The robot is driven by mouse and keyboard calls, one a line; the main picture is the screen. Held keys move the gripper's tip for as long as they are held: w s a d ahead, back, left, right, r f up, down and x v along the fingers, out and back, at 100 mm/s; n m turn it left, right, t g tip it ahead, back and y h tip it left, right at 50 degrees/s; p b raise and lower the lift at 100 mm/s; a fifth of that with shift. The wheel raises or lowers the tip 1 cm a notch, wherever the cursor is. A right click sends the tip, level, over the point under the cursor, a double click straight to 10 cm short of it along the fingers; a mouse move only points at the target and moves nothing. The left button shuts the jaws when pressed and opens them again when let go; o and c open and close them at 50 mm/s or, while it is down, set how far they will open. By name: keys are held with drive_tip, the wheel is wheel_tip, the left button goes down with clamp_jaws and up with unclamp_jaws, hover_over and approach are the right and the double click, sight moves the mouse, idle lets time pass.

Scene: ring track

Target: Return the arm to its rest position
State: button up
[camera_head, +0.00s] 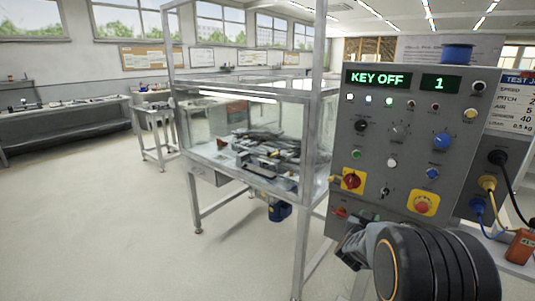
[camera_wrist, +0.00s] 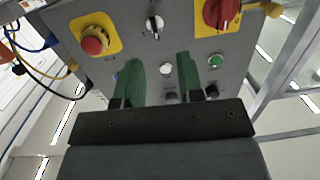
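My gripper (camera_wrist: 158,65) has two green fingers with a clear gap between them and nothing held. In the wrist view, the grey control panel (camera_wrist: 185,25) appears upside down beyond the fingers, with a white button (camera_wrist: 166,69) showing between them. In the head view, my dark arm (camera_head: 425,265) is at the lower right, in front of the panel (camera_head: 385,165). My gripper's fingertips are hard to make out there. I cannot tell whether the fingers touch the panel.
The panel has a KEY OFF display (camera_head: 378,79), a red rotary switch (camera_head: 351,180), a small key-type switch (camera_head: 385,192) and a red mushroom button (camera_head: 422,205). Cables hang at right. A glass-walled test bench (camera_head: 194,140) stands left of it. Open floor (camera_head: 100,220) lies left.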

drive_tip(key=a+f+n+g+y, duration=0.1)
drive_tip(key=a+f+n+y, duration=0.1)
drive_tip(key=a+f+y, duration=0.3)
drive_tip(key=s+a+f+n+g+y+p, duration=0.1)
drive_tip(key=s+a+n+g+y+p, duration=0.1)
drive_tip(key=s+a+g+y, duration=0.5)
drive_tip(key=s+a+r+n+p, duration=0.1)
drive_tip(key=s+a+r+p, duration=0.1)
drive_tip(key=s+a+r, duration=0.1)
drive_tip(key=s+a+r+n+p, duration=0.2)
drive_tip(key=s+r, duration=0.3)
drive_tip(key=s, duration=0.3)
drive_tip(key=s+a+r+n+g+p, duration=0.1)
drive_tip(key=s+a+r+p, duration=0.1)
drive_tip(key=s, duration=0.4)
drive_tip(key=shift+s+a+r+h, duration=0.2)
drive_tip(key=shift+a+r+h, duration=0.2)
drive_tip(key=shift+a+r, duration=0.65)
drive_tip(key=shift+d+r, duration=0.15)
